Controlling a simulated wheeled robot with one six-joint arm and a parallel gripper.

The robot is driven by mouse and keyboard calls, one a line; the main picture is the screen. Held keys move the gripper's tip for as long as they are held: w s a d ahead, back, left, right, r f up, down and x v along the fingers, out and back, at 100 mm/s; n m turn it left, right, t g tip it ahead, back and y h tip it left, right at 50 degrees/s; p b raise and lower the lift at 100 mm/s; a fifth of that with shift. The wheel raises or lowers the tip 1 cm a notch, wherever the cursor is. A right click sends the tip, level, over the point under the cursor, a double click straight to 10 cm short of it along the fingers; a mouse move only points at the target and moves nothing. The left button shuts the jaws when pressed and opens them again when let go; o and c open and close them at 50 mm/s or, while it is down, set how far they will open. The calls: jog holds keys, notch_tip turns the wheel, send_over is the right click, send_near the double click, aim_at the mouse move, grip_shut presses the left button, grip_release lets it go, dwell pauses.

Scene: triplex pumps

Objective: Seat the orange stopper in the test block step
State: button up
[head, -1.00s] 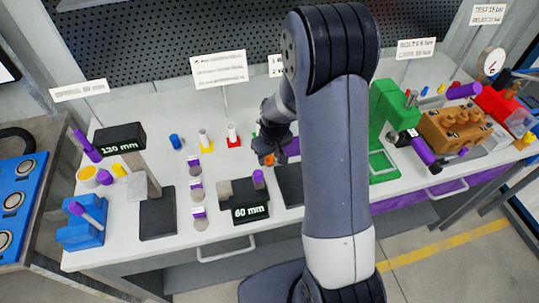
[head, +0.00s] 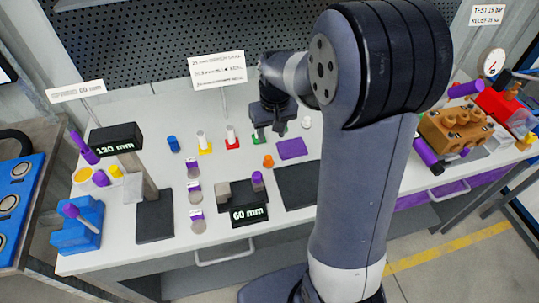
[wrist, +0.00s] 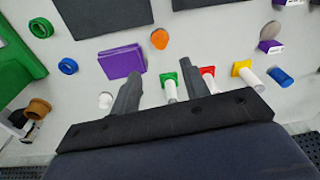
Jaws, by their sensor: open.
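The orange stopper (head: 268,161) rests on the white bench, beside a purple block and behind a dark mat. It also shows in the wrist view (wrist: 159,39), beyond the fingertips. My gripper (head: 271,134) is above the bench behind the stopper, apart from it. In the wrist view its two fingers (wrist: 160,72) are spread, with nothing held between them. A red block (head: 497,103) with a gauge stands at the far right, near a sign reading TEST 15 bar. I cannot tell whether it is the test block; no step shows clearly.
The purple block (head: 292,148) lies right of the stopper, the dark mat (head: 297,185) in front. White pieces on yellow and red bases (head: 232,137) stand left of my gripper. A brown block (head: 455,133) stands right. My arm hides the bench between.

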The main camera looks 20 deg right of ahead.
jog(key=w+m+g+b, duration=0.1)
jog(key=w+m, duration=0.1)
jog(key=m, duration=0.2)
send_over(268, 157)
jog(key=shift+m, duration=0.4)
jog(key=f, duration=0.6)
jog(key=shift+w+d, duration=0.3)
jog(key=f, duration=0.2)
jog(key=f+p, duration=0.1)
jog(key=f, duration=0.1)
jog(key=shift+s+a+f, duration=0.1)
jog(key=shift+s+a, duration=0.15)
jog(key=shift+s, duration=0.15)
jog(key=shift+f, duration=0.45)
grip_shut()
